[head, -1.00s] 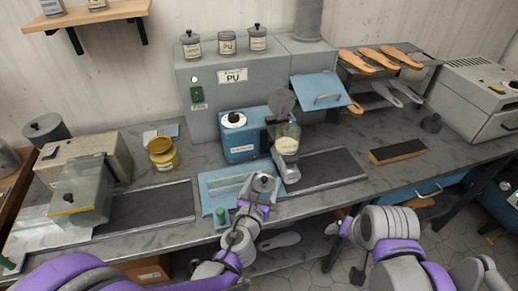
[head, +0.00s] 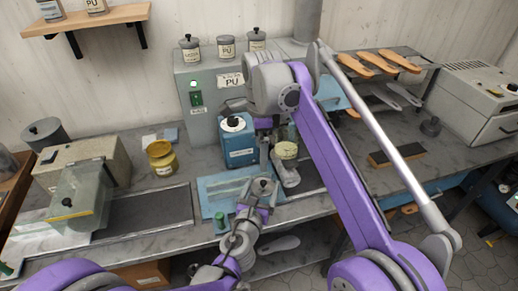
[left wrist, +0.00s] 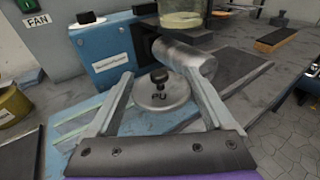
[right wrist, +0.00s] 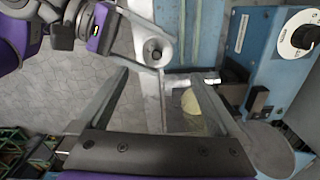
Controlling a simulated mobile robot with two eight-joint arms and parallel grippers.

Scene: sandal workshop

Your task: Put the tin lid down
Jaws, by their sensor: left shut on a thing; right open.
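The tin lid (left wrist: 165,96) is a round grey disc marked PU with a black knob. My left gripper (left wrist: 160,85) is shut on it, one finger on each side. In the head view the lid (head: 262,185) is over the front of the light blue mat (head: 212,185). I cannot tell whether it touches the mat. My right gripper (right wrist: 172,78) is open, with nothing between its fingers, above the blue machine and its glass jar (right wrist: 190,122) with yellowish contents. In the head view my right arm hides much of this hand.
The blue machine (head: 238,145) stands behind the mat, its jar (head: 286,150) at its right. A yellow tin (head: 161,158) is farther left. A dark bench panel (head: 150,210) at left is bare.

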